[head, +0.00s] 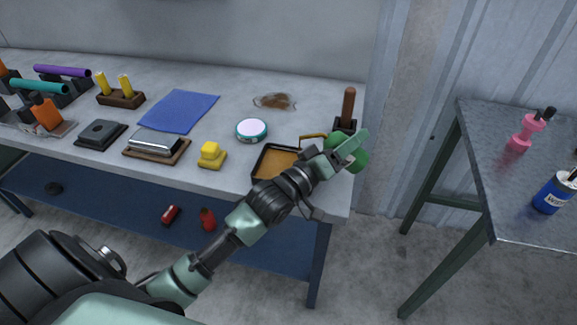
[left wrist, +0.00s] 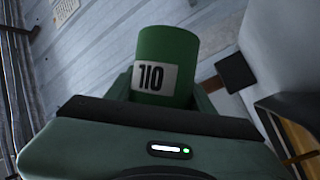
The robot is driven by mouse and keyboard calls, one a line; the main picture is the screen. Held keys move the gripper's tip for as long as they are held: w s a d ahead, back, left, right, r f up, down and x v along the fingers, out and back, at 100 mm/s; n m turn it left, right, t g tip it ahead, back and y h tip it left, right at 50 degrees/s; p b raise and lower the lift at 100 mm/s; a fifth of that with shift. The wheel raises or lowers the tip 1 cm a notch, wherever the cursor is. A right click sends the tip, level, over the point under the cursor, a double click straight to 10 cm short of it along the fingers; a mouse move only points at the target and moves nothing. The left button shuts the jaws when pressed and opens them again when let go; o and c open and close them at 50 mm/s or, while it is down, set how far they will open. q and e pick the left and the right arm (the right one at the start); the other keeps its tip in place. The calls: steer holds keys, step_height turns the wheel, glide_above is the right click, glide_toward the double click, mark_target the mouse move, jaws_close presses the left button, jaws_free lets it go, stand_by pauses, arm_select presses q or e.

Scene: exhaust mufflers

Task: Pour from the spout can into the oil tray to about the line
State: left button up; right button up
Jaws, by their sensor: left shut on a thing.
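My left gripper (head: 343,150) is shut on a green can (head: 360,164) at the right end of the bench. In the left wrist view the can (left wrist: 165,58) shows its side with a white label marked 110, and it looks tilted in the picture. The oil tray (head: 256,165) is dark-rimmed with amber-brown inside, left of the gripper and partly hidden by my arm. Its edge also shows at the right of the left wrist view (left wrist: 272,122). A thin brass-coloured bar (head: 313,136) shows between tray and can. The can's spout and the tray's line cannot be made out. My right gripper is not in view.
A wooden-handled tool in a dark holder (head: 348,108) stands behind the can. A yellow block (head: 211,154), a round tin (head: 251,130) and a brown patch (head: 274,101) are nearby. A separate table (head: 500,190) at right holds a pink bottle (head: 525,132) and a blue can (head: 553,194).

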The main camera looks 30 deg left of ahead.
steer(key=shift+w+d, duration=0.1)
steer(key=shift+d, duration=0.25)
arm_select(q)
steer(key=shift+r, duration=0.1)
steer(key=shift+r+n+t+p, duration=0.3)
steer(key=shift+r+n+p, duration=0.25)
steer(key=shift+p, duration=0.35)
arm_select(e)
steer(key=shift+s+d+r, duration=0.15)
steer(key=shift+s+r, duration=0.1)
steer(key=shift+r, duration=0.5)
